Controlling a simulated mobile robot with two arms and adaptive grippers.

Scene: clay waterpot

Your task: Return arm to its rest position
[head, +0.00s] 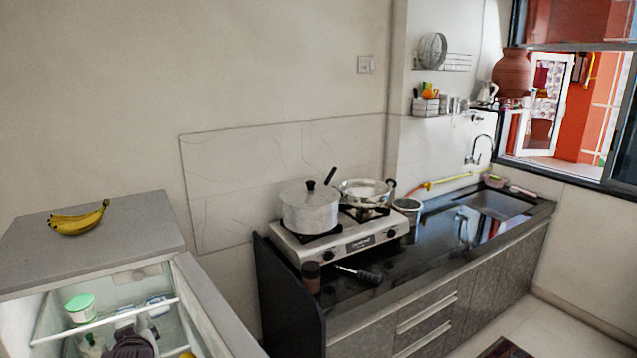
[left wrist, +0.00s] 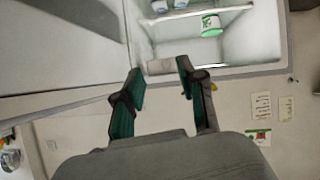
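My left gripper (left wrist: 160,75) shows in the left wrist view with its two dark green fingers spread apart and nothing held between them. It is in front of the open fridge (left wrist: 268,45). My right gripper is in neither view.
The open fridge (head: 205,305) stands at lower left, with bananas (head: 77,219) on top and a green-lidded tub (head: 80,308) inside. The black counter (head: 425,262) holds a stove with a lidded pot (head: 310,208). A clay waterpot (head: 512,73) stands by the window.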

